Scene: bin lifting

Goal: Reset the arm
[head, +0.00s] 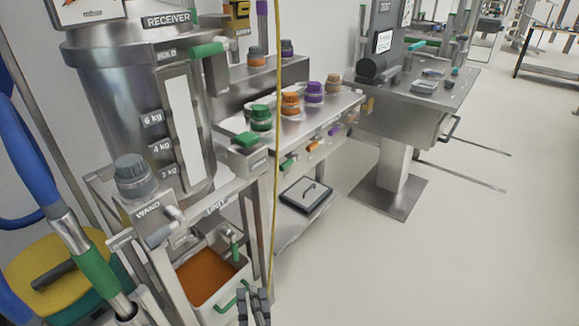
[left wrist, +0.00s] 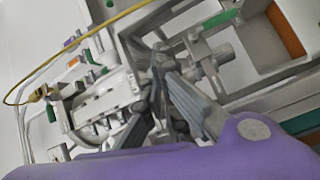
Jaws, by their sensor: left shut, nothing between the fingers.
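My left gripper (head: 254,296) is at the bottom middle of the head view, shut and empty. It is just right of the green handle (head: 226,302) of a metal bin (head: 222,292) holding orange-brown material; I cannot tell whether they touch. In the left wrist view my left gripper's fingers (left wrist: 161,62) are close together in front of grey metal frame parts. A strip of orange material (left wrist: 286,32) shows there at the upper right. My right gripper is not in view.
The receiver vessel (head: 120,110) stands behind the bin. A shelf with several coloured-capped jars (head: 291,104) and a yellow cable (head: 275,180) are close by. A steel table (head: 425,115) stands farther back. The floor at right is clear.

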